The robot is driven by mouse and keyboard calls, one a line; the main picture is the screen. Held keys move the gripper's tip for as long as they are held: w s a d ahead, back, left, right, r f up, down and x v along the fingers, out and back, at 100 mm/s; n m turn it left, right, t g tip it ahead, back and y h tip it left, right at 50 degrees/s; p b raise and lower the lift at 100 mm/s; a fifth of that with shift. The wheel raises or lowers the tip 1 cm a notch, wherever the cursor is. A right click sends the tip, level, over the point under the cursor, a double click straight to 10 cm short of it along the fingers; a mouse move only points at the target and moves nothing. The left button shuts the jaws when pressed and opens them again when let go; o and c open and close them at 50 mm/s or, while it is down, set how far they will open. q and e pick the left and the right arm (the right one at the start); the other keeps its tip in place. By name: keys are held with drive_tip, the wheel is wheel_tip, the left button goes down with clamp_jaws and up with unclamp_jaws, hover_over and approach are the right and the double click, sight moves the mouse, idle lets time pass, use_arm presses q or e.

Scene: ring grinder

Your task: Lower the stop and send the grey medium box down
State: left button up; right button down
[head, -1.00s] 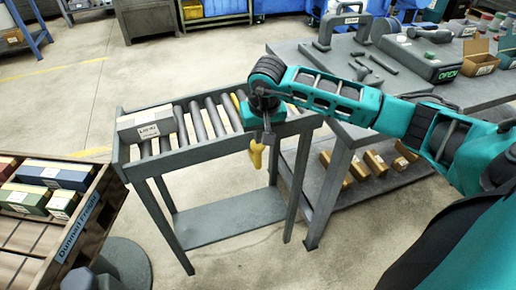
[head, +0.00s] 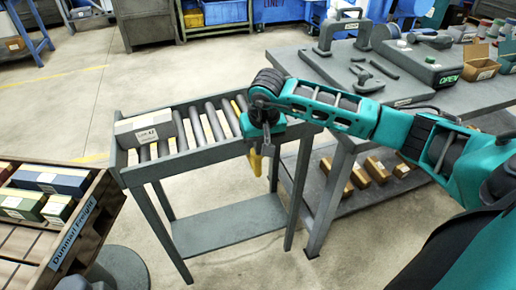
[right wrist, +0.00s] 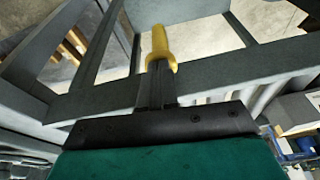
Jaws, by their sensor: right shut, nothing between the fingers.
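The grey medium box (head: 145,131), with a white label on top, lies on the rollers at the left end of the roller stand (head: 195,162). A yellow handle (head: 255,166) hangs at the front rail below my right gripper (head: 267,146). In the right wrist view the handle (right wrist: 158,48) is just beyond the shut, empty fingers (right wrist: 157,82); I cannot tell whether they touch it. My right gripper partly hides the stand's right end. My left gripper is not in view.
A slatted crate (head: 75,232) with several boxes stands at the lower left. A grey workbench (head: 410,92) with tools and cartons is at the right, with small brown boxes on its lower shelf. The floor behind the stand is clear.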

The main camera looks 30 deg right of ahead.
drive_tip(key=s, duration=0.1)
drive_tip(key=s+a+r+p, duration=0.1)
drive_tip(key=shift+s, duration=0.35)
drive_tip(key=shift+r, duration=0.1)
drive_tip(key=d+v, duration=0.1)
drive_tip(key=v, duration=1.1)
drive_tip(key=shift+s+a+r, duration=0.2)
drive_tip(key=shift+a+r, duration=0.1)
drive_tip(key=shift+a, duration=0.2)
